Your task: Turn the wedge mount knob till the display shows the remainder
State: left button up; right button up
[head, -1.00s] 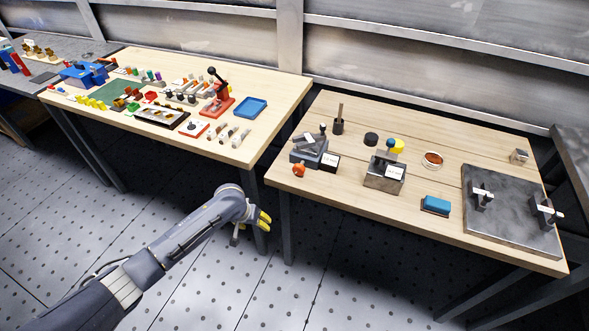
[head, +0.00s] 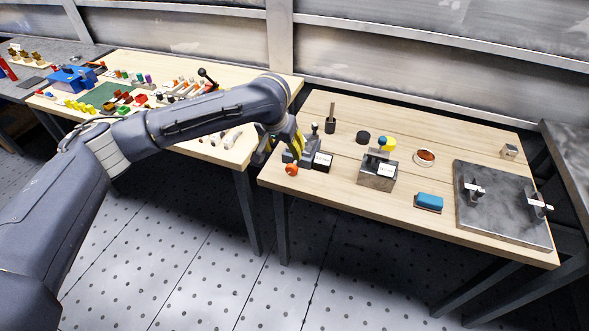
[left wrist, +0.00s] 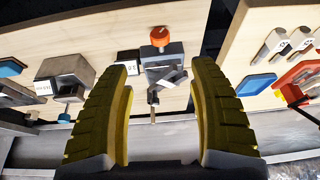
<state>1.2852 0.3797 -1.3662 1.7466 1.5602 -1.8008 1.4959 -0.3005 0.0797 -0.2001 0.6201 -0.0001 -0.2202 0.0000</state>
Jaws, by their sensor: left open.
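The wedge mount (head: 307,157) is a grey metal block at the left end of the right-hand table, with an orange-red knob (head: 292,170) on its front. A small black display box (head: 322,161) with a white face stands beside it; its figures are too small to read. My left gripper (head: 281,148) is at the mount's left side, partly covering it. In the left wrist view, the open yellow fingers (left wrist: 160,95) frame the mount (left wrist: 163,60), with the knob (left wrist: 160,36) beyond the fingertips and the display (left wrist: 127,57) beside it. Nothing is between the fingers' pads. My right gripper is out of view.
A second grey block (head: 377,174) with a white label stands to the right. A blue block (head: 429,202), a copper-coloured round dish (head: 425,157) and a dark metal plate (head: 500,220) with clamps lie further right. The left table holds many small parts.

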aim_at(292, 167)
pick_arm(q)
jog(key=x, duration=1.7)
jog(key=shift+w+d, duration=0.1)
jog(key=c, duration=1.2)
jog(key=shift+f, duration=0.1)
jog(key=shift+t+y, duration=0.3)
jog(key=shift+y, duration=0.3)
jog(key=shift+c, duration=0.3)
jog(key=o, duration=1.3)
jog(key=shift+c, duration=0.2)
jog(key=v, duration=1.2)
